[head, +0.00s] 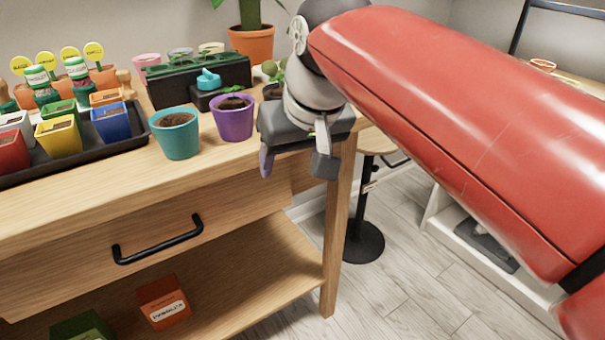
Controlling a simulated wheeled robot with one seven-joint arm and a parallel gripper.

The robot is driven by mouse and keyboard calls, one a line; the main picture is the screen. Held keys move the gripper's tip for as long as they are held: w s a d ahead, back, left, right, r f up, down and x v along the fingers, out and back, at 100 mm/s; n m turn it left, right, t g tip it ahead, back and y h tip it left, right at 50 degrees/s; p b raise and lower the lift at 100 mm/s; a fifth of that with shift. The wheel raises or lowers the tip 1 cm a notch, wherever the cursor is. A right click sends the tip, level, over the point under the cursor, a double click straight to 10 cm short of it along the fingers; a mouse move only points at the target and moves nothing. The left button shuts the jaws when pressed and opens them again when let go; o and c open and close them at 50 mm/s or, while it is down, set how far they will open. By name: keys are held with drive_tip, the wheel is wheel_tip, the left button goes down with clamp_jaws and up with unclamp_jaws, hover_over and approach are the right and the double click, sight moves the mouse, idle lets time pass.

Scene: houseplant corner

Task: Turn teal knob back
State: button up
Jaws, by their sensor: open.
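The teal knob (208,79) sits on a small black block on the wooden bench, in front of a long dark planter box. Its pointed end faces left in the head view. My gripper (294,168) hangs at the bench's right front corner, pointing down, with its fingers apart and nothing seen between them. It is to the right of the knob and nearer the camera, clear of it. Part of the black block is hidden behind the purple pot.
A teal pot (177,134) and a purple pot (233,118) with soil stand in front of the knob. A black tray (84,160) of coloured pots is at left. A potted plant (251,42) stands behind. A drawer handle (158,240) sticks out in front.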

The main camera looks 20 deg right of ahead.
drive_tip(key=shift+s+d+f, duration=0.2)
drive_tip(key=shift+s+f, duration=0.25)
drive_tip(key=shift+f, duration=0.2)
drive_tip(key=shift+s+d+f, duration=0.15)
drive_tip(key=shift+s+f, duration=0.25)
drive_tip(key=shift+f, duration=0.2)
drive_tip(key=shift+f, duration=0.1)
drive_tip(key=s+d+f, duration=0.1)
drive_tip(key=s+f, duration=0.2)
drive_tip(key=f, duration=0.3)
drive_tip(key=s+d+f+m+h, duration=0.1)
drive_tip(key=s+f, duration=0.3)
drive_tip(key=f, duration=0.2)
drive_tip(key=shift+s+d+f, duration=0.2)
drive_tip(key=shift+d+f, duration=0.05)
drive_tip(key=shift+d, duration=0.1)
